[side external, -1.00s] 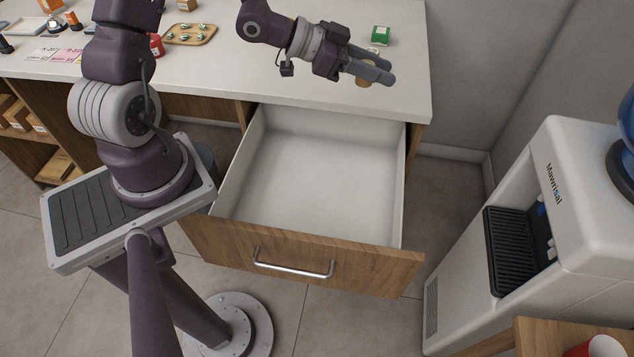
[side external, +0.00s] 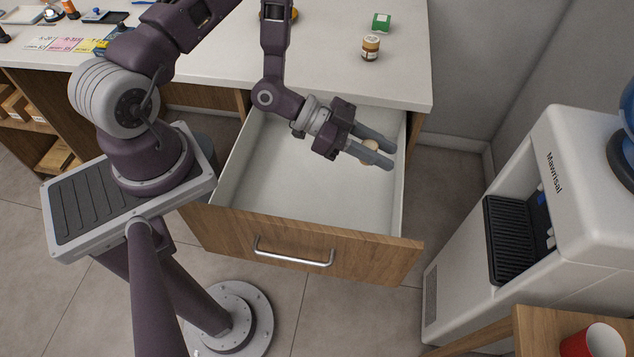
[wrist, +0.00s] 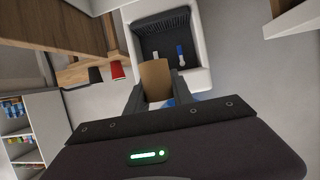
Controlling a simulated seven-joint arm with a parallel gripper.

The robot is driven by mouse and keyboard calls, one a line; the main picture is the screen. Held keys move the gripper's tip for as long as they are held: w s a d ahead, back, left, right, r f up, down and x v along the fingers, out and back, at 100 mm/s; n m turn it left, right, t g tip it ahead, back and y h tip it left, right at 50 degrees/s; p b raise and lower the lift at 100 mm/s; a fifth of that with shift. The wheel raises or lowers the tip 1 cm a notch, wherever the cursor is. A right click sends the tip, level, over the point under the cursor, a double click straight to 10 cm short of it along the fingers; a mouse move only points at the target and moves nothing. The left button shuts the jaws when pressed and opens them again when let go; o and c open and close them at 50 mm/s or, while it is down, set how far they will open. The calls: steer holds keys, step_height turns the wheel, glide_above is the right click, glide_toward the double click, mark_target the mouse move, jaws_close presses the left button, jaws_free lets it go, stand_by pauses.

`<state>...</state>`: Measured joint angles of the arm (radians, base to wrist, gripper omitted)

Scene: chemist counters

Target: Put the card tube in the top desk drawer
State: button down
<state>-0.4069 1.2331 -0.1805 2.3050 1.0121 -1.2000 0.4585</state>
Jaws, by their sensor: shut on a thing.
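My gripper (side external: 383,151) is shut on the card tube (side external: 369,147), a small tan cylinder mostly hidden between the fingers in the side view. In the wrist view the brown card tube (wrist: 155,79) stands out between the two fingers. The top desk drawer (side external: 280,195) is pulled wide open, with a pale, empty-looking interior and a wooden front with a metal handle (side external: 293,256). My gripper and the tube are over the right part of the drawer opening, inside its outline; how high above the drawer floor they are is hard to tell.
The counter (side external: 335,70) above the drawer holds a brown jar (side external: 370,48) and a green box (side external: 381,22) near its right part. A white water dispenser (side external: 580,190) stands right of the drawer, with floor between. A red cup (side external: 592,340) is at lower right.

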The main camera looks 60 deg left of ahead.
mark_target(363, 223)
step_height(363, 223, down, 26)
steer(key=shift+r, duration=0.15)
steer(key=c, duration=1.1)
jaws_free()
steer(key=shift+s+a+r, duration=0.1)
steer(key=shift+a, duration=0.1)
steer(key=v, duration=1.1)
steer(key=shift+s+a+r, duration=0.15)
steer(key=shift+s+r, duration=0.05)
